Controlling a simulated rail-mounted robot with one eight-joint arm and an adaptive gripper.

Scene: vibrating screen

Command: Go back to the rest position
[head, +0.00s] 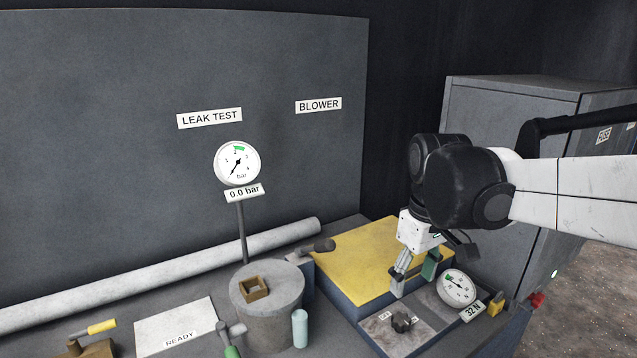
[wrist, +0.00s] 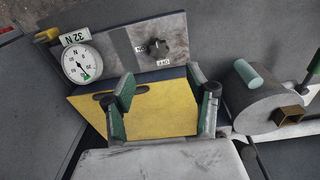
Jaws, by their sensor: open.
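My gripper (head: 415,270) hangs from the arm at the right of the head view, above the front part of the yellow-topped block. Its two green-padded fingers stand apart with nothing between them. In the wrist view my gripper (wrist: 160,100) is open over the yellow plate (wrist: 165,115). The yellow plate also shows in the head view (head: 350,255). A dark knob (head: 402,321) on a grey panel lies just in front of the fingers. A round dial (head: 457,288) with a "32 N" label stands to the right of the gripper.
A grey cylinder (head: 268,310) with a small brown square frame (head: 255,288) on top stands left of the block. A "0.0 bar" gauge (head: 237,162) stands on a post behind it. A long pipe (head: 160,275) runs along the back. A grey cabinet (head: 480,130) stands behind my arm.

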